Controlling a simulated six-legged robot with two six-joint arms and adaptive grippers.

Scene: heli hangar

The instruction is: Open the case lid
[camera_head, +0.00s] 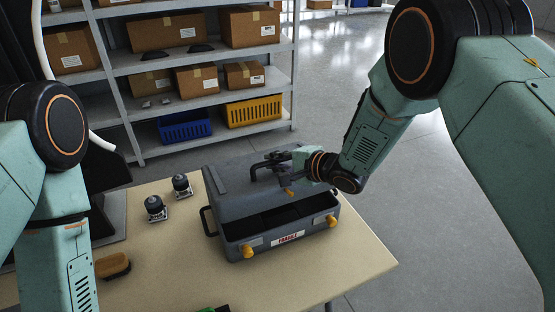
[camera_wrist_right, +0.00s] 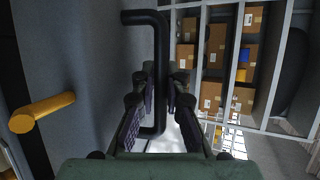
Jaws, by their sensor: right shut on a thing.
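The grey case (camera_head: 236,247) stands on the table, with a "FRAGILE" label and two yellow latches on its front. Its lid (camera_head: 232,206) is raised partway, and a dark gap shows the inside. My right gripper (camera_head: 277,168) is at the lid's top side, shut on the black lid handle. In the right wrist view the handle (camera_wrist_right: 160,75) passes between the fingers (camera_wrist_right: 160,95), and a yellow latch (camera_wrist_right: 42,112) shows at left. My left arm comes in at the left, but its gripper is out of the frame.
Two small dark-topped devices (camera_head: 155,207) (camera_head: 181,185) stand left of the case on the table (camera_head: 180,265). A brush (camera_head: 113,266) lies nearer the left arm. Shelves (camera_head: 140,62) with boxes and bins stand behind. The table right of the case is clear.

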